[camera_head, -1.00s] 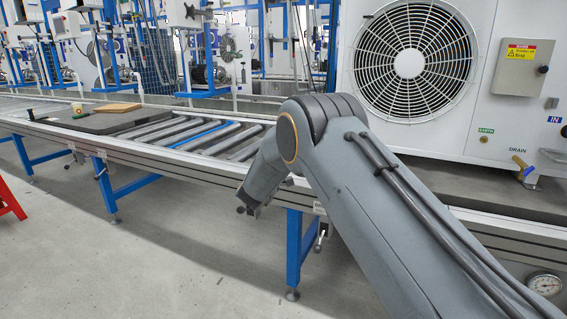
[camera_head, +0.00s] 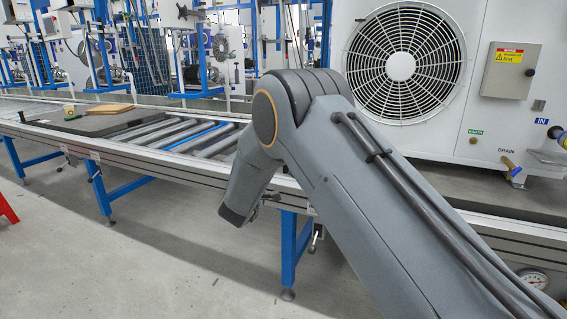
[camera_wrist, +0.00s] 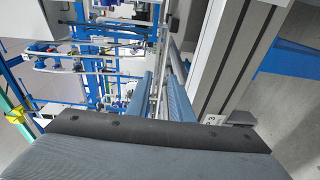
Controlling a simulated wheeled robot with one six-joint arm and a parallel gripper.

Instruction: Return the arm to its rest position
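My arm (camera_head: 290,125) is grey and bent. It rises from the lower right to its elbow, and its far part (camera_head: 243,190) hangs down in front of the conveyor's near edge. A small dark part (camera_head: 268,198) juts out beside the lower end; I cannot tell whether it belongs to my gripper. My gripper's fingers do not show clearly in the head view.
A roller conveyor (camera_head: 170,160) on blue legs runs behind my arm. A dark tray (camera_head: 85,124) carries a brown board (camera_head: 110,109). A white fan unit (camera_head: 480,110) stands at the right, with a pressure gauge (camera_head: 533,279) below. The floor (camera_head: 120,270) at the left front is clear.

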